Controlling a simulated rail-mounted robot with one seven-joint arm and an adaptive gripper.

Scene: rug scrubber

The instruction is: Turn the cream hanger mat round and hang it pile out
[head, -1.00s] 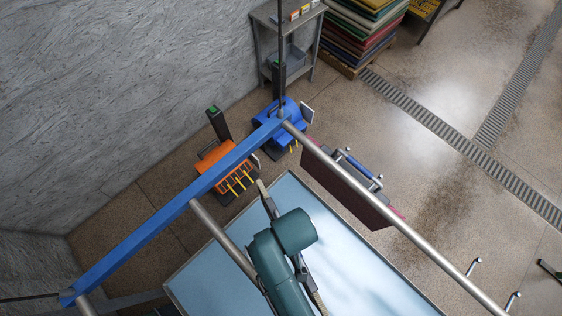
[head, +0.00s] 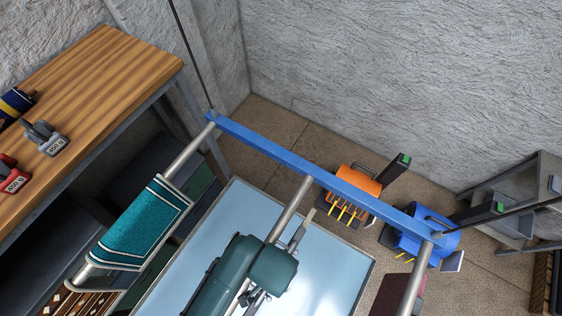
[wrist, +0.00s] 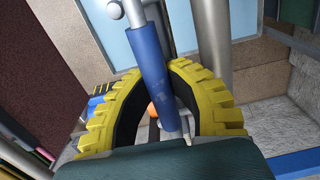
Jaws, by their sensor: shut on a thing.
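My gripper (wrist: 167,76) has its yellow ribbed fingers closed around a blue hanger handle (wrist: 150,50) with metal bars at its far end. In the head view my teal arm covers most of what it holds. A thin grey hanger bar (head: 297,238) pokes out past the arm, above the pale blue surface, with a narrow pale edge (head: 311,214) at its tip. That edge may be the cream mat, seen edge-on. The mat's faces are hidden, so I cannot tell which way the pile faces.
A blue beam (head: 260,146) carries several steel rails. A teal striped mat (head: 140,225) hangs on the left rail, and a maroon mat (head: 388,296) by the right one. Orange (head: 358,182) and blue (head: 408,243) machines stand beyond. A wooden bench (head: 95,85) is at upper left.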

